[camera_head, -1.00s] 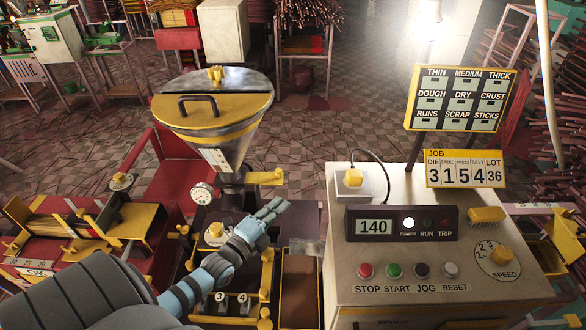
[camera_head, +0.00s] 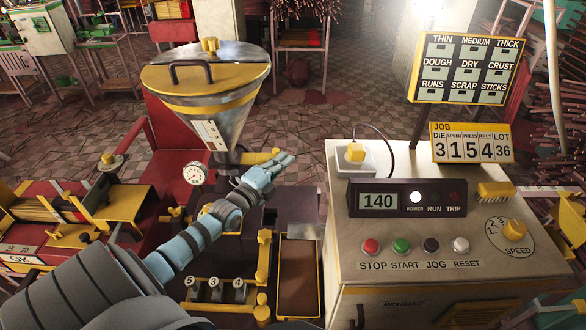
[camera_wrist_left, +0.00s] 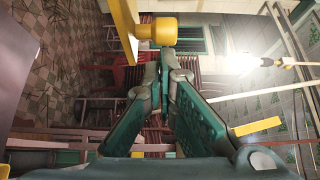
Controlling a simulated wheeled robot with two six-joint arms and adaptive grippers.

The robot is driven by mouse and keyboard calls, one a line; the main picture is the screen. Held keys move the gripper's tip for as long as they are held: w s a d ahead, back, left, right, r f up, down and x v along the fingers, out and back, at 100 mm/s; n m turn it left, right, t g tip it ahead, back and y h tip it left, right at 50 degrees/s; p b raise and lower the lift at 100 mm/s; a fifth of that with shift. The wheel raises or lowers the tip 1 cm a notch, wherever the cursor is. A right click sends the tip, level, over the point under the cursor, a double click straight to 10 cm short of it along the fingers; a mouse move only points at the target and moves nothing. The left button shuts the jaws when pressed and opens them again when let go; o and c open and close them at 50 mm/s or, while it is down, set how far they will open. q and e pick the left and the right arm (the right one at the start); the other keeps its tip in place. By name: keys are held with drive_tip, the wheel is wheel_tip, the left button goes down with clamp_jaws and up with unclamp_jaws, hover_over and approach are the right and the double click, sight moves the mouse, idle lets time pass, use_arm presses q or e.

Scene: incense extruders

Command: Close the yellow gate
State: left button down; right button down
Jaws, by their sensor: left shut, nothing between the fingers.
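The yellow gate (camera_head: 257,158) is a bar with a round knob that sticks out to the right from the neck of the metal hopper (camera_head: 216,115). My left gripper (camera_head: 288,160) is shut and empty, with its fingertips just right of the knob in the head view. In the left wrist view, the yellow gate's knob (camera_wrist_left: 158,31) and flat bar are just above the shut fingertips (camera_wrist_left: 164,62). I cannot tell whether they touch. My forearm and gripper hide part of the base under the hopper. My right gripper is not in view.
A control cabinet (camera_head: 400,245) with buttons and a "140" display stands to the right. A dial gauge (camera_head: 195,173) sits left of the hopper neck. Yellow-framed trays (camera_head: 298,280) and levers lie below.

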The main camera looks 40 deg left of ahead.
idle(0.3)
use_arm(q)
drive_tip(key=shift+s+a, duration=0.9)
drive_tip(key=shift+a, duration=0.3)
drive_tip(key=shift+w+d+p, duration=0.1)
drive_tip(key=shift+d+p, duration=0.05)
drive_tip(key=shift+p, duration=0.15)
